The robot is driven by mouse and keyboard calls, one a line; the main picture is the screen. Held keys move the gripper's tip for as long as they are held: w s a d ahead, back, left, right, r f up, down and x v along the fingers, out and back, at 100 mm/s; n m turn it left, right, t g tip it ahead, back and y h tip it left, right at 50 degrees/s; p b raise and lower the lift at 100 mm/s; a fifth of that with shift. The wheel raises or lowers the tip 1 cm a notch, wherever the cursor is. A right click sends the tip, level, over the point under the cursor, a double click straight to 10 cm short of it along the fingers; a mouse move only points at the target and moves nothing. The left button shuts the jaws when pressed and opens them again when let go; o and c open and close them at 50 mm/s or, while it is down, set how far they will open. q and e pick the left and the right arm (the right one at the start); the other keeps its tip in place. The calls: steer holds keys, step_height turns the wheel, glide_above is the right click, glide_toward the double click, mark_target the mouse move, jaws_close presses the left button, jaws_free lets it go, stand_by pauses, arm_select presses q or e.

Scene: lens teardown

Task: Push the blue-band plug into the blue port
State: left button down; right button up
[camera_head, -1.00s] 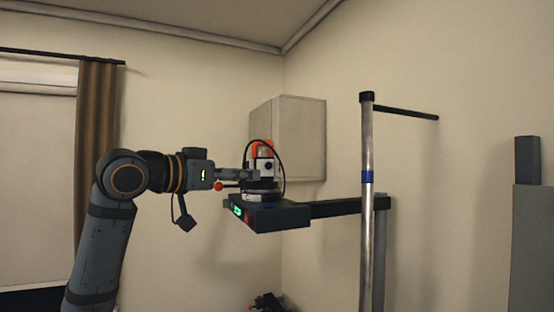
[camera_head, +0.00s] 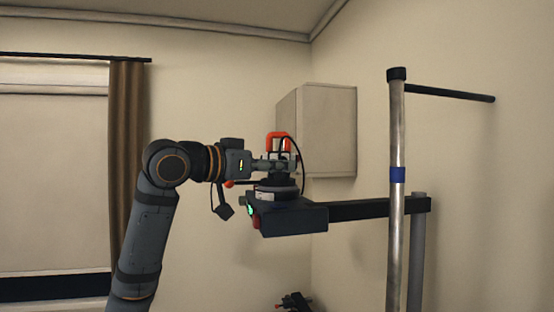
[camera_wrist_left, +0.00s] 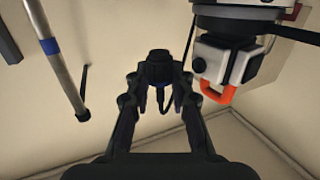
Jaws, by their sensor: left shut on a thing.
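In the left wrist view, my left gripper (camera_wrist_left: 159,82) is shut on a black plug (camera_wrist_left: 158,64); a little blue shows below its wide end. A dark cable runs up beside the plug. A white and black unit with an orange handle (camera_wrist_left: 218,94) hangs at the right of that view, apart from the plug. In the head view, my left gripper (camera_head: 272,165) is level with this unit and overlaps it; the orange handle (camera_head: 278,140) shows above. The plug cannot be made out there. I cannot make out a blue port in either view. My right gripper is not seen.
The unit stands on a dark platform (camera_head: 295,220) with a green display, carried by a side arm. A metal pole (camera_head: 396,240) with a blue band stands to the right. A cabinet (camera_head: 325,130) is behind. A dark object with red (camera_head: 292,302) shows at the bottom edge.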

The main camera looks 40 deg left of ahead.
mark_target(277, 205)
arm_select(q)
step_height(277, 205, down, 3)
steer(key=shift+s+f+b, duration=0.1)
steer(key=shift+b, duration=0.8)
steer(key=shift+s+f, duration=0.15)
steer(key=shift+f, duration=0.05)
steer(key=shift+f+b, duration=0.35)
steer(key=shift+b, duration=0.25)
steer(key=shift+w, duration=0.2)
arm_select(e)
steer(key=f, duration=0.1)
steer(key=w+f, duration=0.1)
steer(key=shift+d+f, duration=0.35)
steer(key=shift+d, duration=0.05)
arm_select(q)
steer(key=shift+s, duration=0.15)
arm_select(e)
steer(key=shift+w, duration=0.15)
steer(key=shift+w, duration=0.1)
arm_select(q)
steer(key=shift+f+b, duration=0.5)
steer(key=shift+f, duration=0.05)
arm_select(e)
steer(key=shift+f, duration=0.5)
